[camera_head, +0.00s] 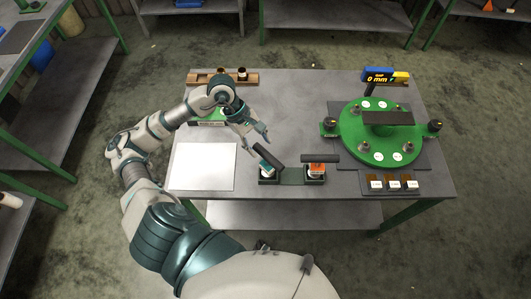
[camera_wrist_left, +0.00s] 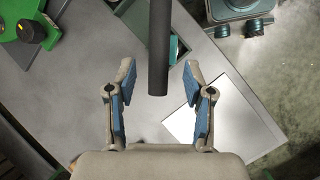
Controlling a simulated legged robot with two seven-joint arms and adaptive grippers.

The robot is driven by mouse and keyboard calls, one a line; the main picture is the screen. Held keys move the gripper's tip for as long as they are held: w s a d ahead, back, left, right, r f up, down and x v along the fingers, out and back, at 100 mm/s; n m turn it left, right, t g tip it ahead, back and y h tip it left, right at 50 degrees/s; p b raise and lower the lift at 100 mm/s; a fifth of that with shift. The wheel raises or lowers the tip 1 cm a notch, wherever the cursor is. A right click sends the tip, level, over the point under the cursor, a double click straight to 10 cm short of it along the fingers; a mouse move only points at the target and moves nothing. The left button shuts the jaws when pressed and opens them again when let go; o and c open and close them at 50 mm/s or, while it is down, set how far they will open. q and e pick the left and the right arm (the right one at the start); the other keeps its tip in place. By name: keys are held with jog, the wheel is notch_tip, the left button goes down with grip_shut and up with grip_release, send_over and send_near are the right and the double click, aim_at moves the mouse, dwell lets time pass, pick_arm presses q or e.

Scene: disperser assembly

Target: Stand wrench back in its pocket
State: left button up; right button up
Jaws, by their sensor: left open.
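A wrench with a dark bar handle (camera_head: 268,157) and a teal and white lower part leans tilted at the left pocket of a dark green two-pocket holder (camera_head: 291,176). A second dark-handled tool (camera_head: 320,158) with an orange part stands at the right pocket. My left gripper (camera_head: 262,143) is open, above and close to the tilted wrench. In the left wrist view, a dark handle (camera_wrist_left: 158,50) comes down from the top between the open fingers (camera_wrist_left: 158,85), with clear gaps on both sides. How the wrench's lower end sits is partly hidden. My right gripper is out of view.
A white sheet (camera_head: 203,166) lies on the table left of the holder. A green round fixture (camera_head: 381,149) with posts and a gauge sign (camera_head: 385,76) fills the right side. A wooden rack (camera_head: 209,78) stands at the back left. Small labelled blocks (camera_head: 393,184) lie at front right.

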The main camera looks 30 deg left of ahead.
pick_arm(q)
jog(key=v, duration=0.5)
jog(key=shift+a+r, duration=0.15)
jog(key=shift+r, duration=0.1)
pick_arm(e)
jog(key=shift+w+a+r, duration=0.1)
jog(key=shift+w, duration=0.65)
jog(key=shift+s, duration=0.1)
